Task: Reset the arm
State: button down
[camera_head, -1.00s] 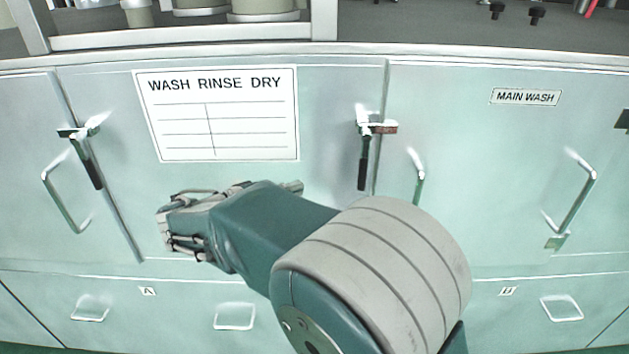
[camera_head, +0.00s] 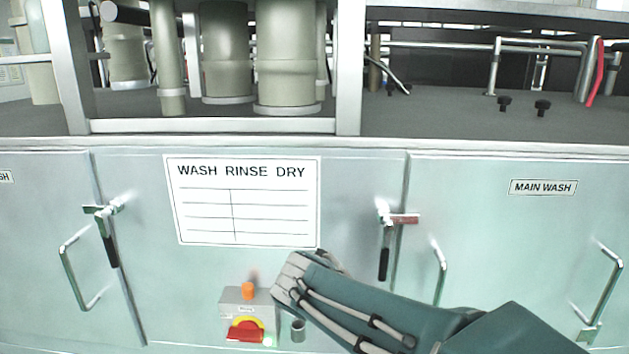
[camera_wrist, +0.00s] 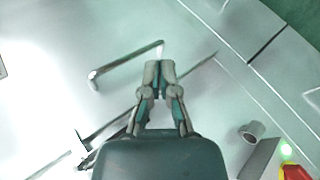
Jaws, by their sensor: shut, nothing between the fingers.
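My arm comes in from the lower right in the head view, and its end with my gripper (camera_head: 292,272) is in front of the pale green cabinet front (camera_head: 365,200), under the WASH RINSE DRY sign (camera_head: 243,200). In the wrist view my gripper (camera_wrist: 158,68) has its two fingertips together, with nothing seen between them. A bar handle (camera_wrist: 125,64) shows behind the fingertips in that view. I cannot tell the exact gap between the gripper and the cabinet.
A grey box (camera_head: 240,300) with an orange button, a red and yellow part and a green light sits just left of the gripper. A small grey cylinder (camera_head: 298,331) is beside it. Latches (camera_head: 385,245) and door handles (camera_head: 440,272) stick out. Pipes (camera_head: 287,55) stand above.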

jog(key=s+d+f+m+t+y, duration=0.1)
jog(key=s+m+y, duration=0.1)
jog(key=s+y, duration=0.2)
jog(key=s+d+f+m+t+y, duration=0.1)
jog(key=s+d+f+m+y, duration=0.1)
jog(key=s+y, duration=0.3)
jog(key=s, duration=0.4)
jog(key=shift+s+d, duration=0.15)
jog(key=shift+d, duration=0.05)
